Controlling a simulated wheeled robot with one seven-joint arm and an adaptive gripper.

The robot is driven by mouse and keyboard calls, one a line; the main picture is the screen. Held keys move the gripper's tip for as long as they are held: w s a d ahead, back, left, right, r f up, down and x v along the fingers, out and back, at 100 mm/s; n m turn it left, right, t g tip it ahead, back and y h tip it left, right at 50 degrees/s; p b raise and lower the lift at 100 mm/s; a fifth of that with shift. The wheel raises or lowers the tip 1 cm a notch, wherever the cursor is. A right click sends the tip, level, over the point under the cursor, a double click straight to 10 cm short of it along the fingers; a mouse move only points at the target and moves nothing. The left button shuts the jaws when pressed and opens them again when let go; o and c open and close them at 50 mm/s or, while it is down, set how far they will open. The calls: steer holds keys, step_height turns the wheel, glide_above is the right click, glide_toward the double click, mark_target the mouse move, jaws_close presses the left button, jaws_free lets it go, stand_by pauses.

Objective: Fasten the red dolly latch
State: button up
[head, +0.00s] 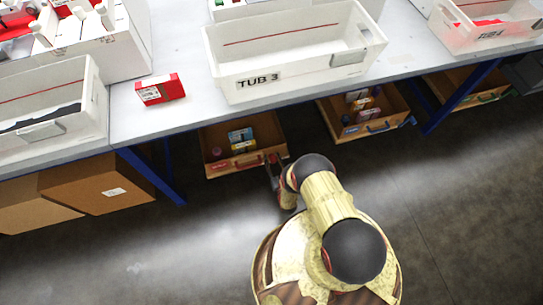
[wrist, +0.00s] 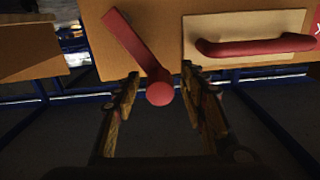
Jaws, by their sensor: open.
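The red dolly is a wooden box (head: 213,172) under the table, with several small packs in it. In the wrist view its front panel (wrist: 85,15) carries a red bar handle (wrist: 255,47) on a pale plate. Left of the handle is the red latch (wrist: 132,40), a flat lever slanting from upper left down to a round red knob (wrist: 160,94) below the panel's lower edge. My gripper (wrist: 160,72) is open, one finger on each side of the knob. Gaps show beside it. In the head view my gripper (head: 272,172) is at the box's front right; the latch is hard to make out there.
The table (head: 190,118) overhangs the box and carries TUB 3 (head: 290,75) and a small red box (head: 160,90). A blue-handled wooden box (head: 370,118) stands right, cardboard boxes (head: 95,188) left. Blue table legs (head: 150,175) flank the space. The floor in front is clear.

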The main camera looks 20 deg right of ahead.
jaws_close()
stand_by(0.5)
stand_by(0.4)
